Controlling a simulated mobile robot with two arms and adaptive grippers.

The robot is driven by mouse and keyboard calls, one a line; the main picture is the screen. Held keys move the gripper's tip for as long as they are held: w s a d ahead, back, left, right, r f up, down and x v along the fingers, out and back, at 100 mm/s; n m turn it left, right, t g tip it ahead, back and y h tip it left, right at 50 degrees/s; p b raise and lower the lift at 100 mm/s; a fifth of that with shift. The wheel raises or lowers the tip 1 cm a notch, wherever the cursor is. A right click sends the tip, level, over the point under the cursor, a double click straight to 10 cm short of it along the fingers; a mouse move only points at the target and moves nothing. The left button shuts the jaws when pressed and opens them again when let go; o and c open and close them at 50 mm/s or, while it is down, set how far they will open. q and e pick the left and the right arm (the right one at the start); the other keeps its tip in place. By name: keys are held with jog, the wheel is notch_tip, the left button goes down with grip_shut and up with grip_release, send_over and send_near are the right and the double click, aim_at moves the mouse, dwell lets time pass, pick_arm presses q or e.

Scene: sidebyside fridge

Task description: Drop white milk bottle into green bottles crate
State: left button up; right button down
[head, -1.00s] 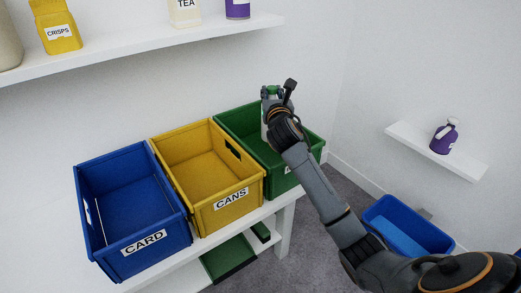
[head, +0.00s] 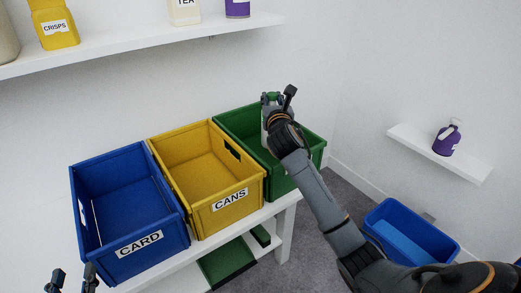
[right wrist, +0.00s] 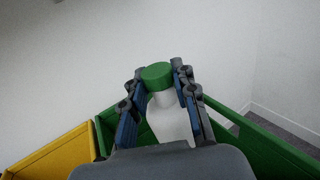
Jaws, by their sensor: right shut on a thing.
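The white milk bottle with a green cap (right wrist: 170,118) is upright between the fingers of my right gripper (right wrist: 160,92) in the right wrist view. My right gripper (head: 278,98) is shut on it, over the green crate (head: 240,118) in the head view. Only a sliver of the bottle (head: 265,128) shows there behind my wrist. I cannot tell whether the bottle touches the crate floor. The crate's front label is hidden by my arm. My left gripper (head: 72,278) is at the bottom left, with its two fingertips apart and nothing seen between them.
The yellow CANS crate (head: 215,205) and blue CARD crate (head: 135,245) stand left of the green crate on a white table. A shelf (head: 130,48) with containers runs above. A blue bin (head: 440,232) stands on the floor, and a small shelf (head: 470,172) holds a purple bottle (head: 446,140).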

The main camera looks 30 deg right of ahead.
jog(key=c, duration=1)
grip_release()
jog(key=v, duration=1.2)
